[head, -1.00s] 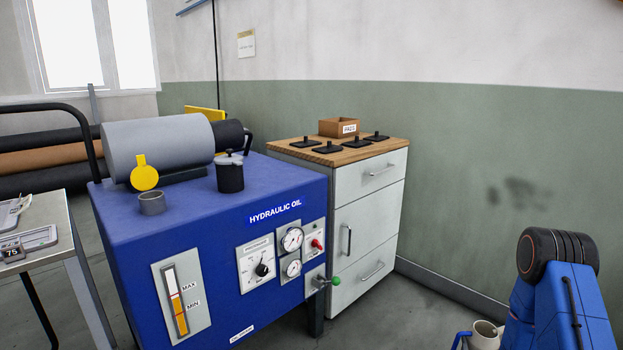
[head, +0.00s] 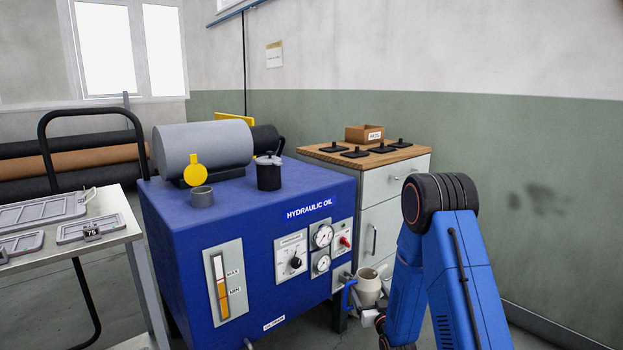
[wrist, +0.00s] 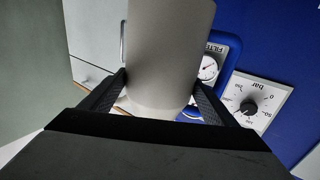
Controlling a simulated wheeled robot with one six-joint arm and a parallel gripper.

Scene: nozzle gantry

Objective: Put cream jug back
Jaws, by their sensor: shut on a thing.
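The cream jug (head: 367,287) has a pale body and what looks like a blue handle. In the head view it is low, at the right front corner of the blue hydraulic oil unit (head: 262,236). In the wrist view the jug (wrist: 168,55) fills the space between the two dark fingers of my gripper (wrist: 162,88), which is shut on its body. My blue arm hides part of the area right of the jug in the head view. The jug's base is hard to make out.
A grey drawer cabinet (head: 372,185) with a wooden top stands behind, holding black-knobbed pieces and a labelled box (head: 364,134). A table (head: 112,205) with frames is at left.

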